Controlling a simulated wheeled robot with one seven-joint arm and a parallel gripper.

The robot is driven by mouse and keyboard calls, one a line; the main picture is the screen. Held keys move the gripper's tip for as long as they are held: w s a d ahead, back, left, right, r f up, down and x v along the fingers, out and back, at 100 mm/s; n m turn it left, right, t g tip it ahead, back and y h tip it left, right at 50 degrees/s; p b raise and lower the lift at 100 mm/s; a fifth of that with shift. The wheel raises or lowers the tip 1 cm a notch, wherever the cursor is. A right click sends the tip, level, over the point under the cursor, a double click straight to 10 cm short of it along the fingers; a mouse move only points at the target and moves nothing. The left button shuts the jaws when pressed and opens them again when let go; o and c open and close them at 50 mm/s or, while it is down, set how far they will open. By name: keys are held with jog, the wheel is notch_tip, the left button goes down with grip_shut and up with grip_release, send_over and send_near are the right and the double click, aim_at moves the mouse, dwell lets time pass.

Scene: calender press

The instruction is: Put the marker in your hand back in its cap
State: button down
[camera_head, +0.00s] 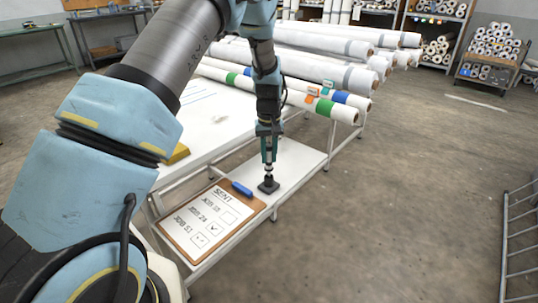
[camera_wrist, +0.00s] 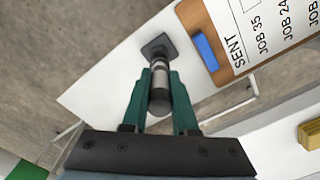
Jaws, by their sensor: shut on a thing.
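My gripper (camera_head: 268,158) points straight down over the end of a white bench and is shut on the marker. In the wrist view the green fingers (camera_wrist: 160,78) close on both sides of the marker (camera_wrist: 159,98), which has a dark rounded end and a silvery band. A dark square stand (camera_head: 268,187) sits on the bench directly below the marker; it also shows in the wrist view (camera_wrist: 155,47). The marker's lower end meets or overlaps the stand's raised middle. The cap is not clearly visible, and I cannot tell whether the marker is inside it.
A brown clipboard (camera_head: 256,207) with a sheet headed SENT and a blue clip (camera_head: 242,188) lies left of the stand. White rolls (camera_head: 320,72) lie behind the bench. Open floor (camera_head: 420,190) is at the right, with a metal rack (camera_head: 519,240) at the edge.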

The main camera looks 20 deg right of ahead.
jog(key=shift+f+b, duration=0.7)
jog(key=shift+f, duration=0.7)
jog(key=c, duration=0.6)
grip_release()
jog(key=shift+r, duration=0.1)
